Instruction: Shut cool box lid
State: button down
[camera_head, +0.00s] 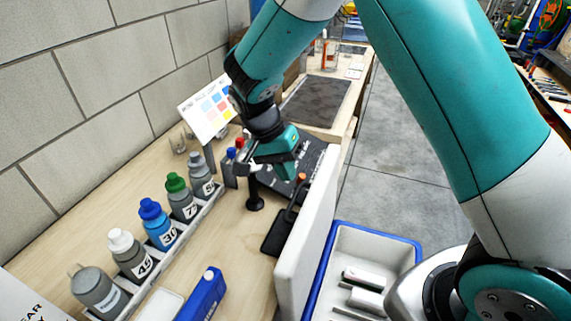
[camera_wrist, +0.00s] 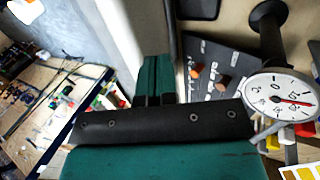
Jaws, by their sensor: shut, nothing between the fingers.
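The cool box (camera_head: 414,244) has a blue rim and a pale inside, and stands open at the lower right in the head view. Its white lid (camera_head: 310,235) stands upright along the box's left side, beside the bench. My gripper (camera_head: 288,172) is shut and empty, above the bench on the lid's left side, near the lid's far upper end. In the wrist view the teal fingers (camera_wrist: 153,80) are together, and a pale upright face, likely the lid (camera_wrist: 118,40), is just left of them. Whether they touch the lid I cannot tell.
A dial gauge (camera_wrist: 283,100) on a black stand (camera_head: 255,195) is close to my gripper. Several capped bottles (camera_head: 158,225) stand in a rack on the left. Grey floor (camera_head: 390,150) is clear beyond the box.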

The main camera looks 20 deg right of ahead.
jog(key=p+x, duration=0.1)
jog(key=x, duration=0.6)
jog(key=shift+d+f, duration=0.2)
jog(key=shift+d, duration=0.05)
jog(key=shift+s, duration=0.1)
